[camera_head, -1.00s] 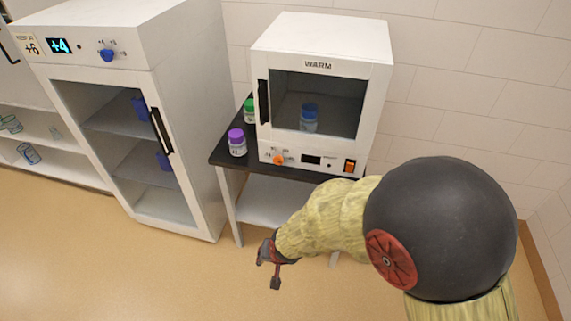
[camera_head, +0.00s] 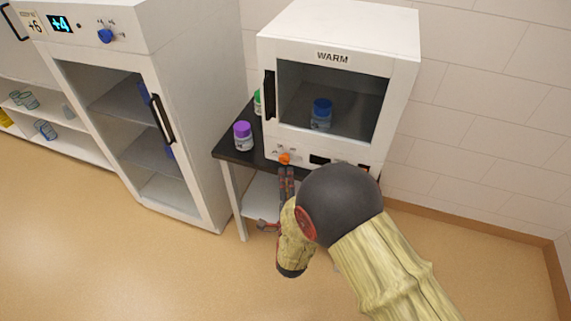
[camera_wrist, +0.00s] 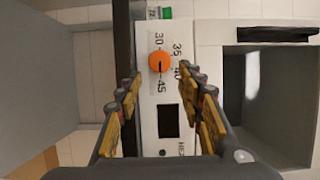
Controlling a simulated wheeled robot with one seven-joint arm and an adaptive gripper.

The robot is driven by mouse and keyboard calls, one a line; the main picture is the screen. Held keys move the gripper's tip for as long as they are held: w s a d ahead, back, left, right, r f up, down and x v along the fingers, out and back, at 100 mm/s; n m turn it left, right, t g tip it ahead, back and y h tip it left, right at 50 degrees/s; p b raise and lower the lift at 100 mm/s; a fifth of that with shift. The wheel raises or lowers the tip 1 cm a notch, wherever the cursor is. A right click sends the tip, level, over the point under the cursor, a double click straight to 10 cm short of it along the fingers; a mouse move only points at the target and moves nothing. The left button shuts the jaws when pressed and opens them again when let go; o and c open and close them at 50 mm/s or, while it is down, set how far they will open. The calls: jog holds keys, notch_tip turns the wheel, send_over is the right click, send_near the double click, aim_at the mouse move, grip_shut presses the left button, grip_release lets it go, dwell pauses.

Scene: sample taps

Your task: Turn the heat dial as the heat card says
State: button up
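The heat dial is an orange knob (camera_head: 285,158) on the front panel below the door of the white WARM box (camera_head: 333,57). In the wrist view the orange knob (camera_wrist: 159,62) sits among the marks 30, 35, 40 and 45. A dark line on it seems to point toward 45. My gripper (camera_wrist: 161,78) is open, its fingers on either side of the view with the knob between and just beyond the tips; I see no contact. In the head view my gripper (camera_head: 287,172) is just below the knob. I cannot make out a heat card.
A purple-capped jar (camera_head: 243,136) and a green-capped jar (camera_head: 258,102) stand left of the box on the dark table (camera_head: 232,150). A blue-capped jar (camera_head: 321,114) is inside the box.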

aim_at(284, 161)
jog(key=w+b, duration=0.2)
jog(key=w, duration=0.5)
jog(key=shift+w+a, duration=0.2)
jog(key=shift+c, duration=0.2)
jog(key=c, duration=0.8)
